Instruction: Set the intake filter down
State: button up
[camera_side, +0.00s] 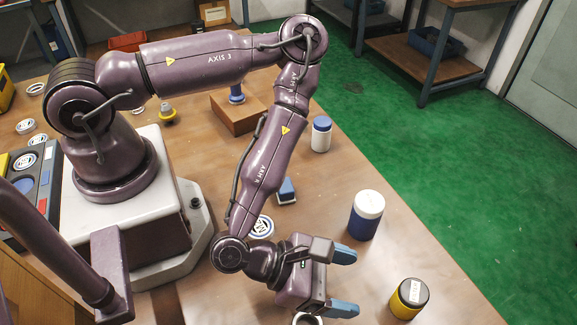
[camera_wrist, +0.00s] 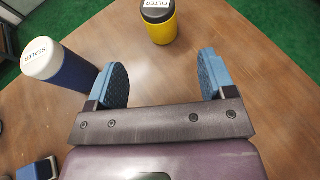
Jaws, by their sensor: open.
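The intake filter appears to be the yellow canister (camera_side: 404,303) with a black lid and a white label, standing upright on the table at the lower right. It also shows in the wrist view (camera_wrist: 162,30), at the top centre, where its label seems to read "FILTER". My gripper (camera_side: 346,281) is open and empty, its two blue fingers spread and pointing toward the canister. In the wrist view, the gap between the fingers (camera_wrist: 162,78) faces the canister, which stands beyond the fingertips, apart from them.
A blue canister with a white lid (camera_side: 365,218) stands near my upper finger; in the wrist view (camera_wrist: 68,70) it is close outside the left finger. The table's right edge is near the canisters.

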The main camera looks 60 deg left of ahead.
jog(key=shift+w+r+m, duration=0.15)
jog(key=shift+w+m, duration=0.15)
jog(key=shift+m, duration=0.2)
jog(key=w+a+r+m+g+y, duration=0.15)
jog(key=w+a+r+m, duration=0.35)
jog(key=m, duration=0.5)
jog(key=w+a+r+m+g+y, duration=0.1)
jog(key=w+a+r+m+g, duration=0.2)
jog(key=a+r+m, duration=0.6)
jog(key=s+a+r+m+g+y, duration=0.1)
jog(key=s+a+r+m+y, duration=0.3)
jog(key=s+a+r+m, duration=0.6)
jog(key=s+a+r, duration=0.2)
jog(key=s+r, duration=0.2)
jog(key=r, duration=0.1)
jog(key=shift+s+a+g, duration=0.15)
jog(key=shift+s+g, duration=0.2)
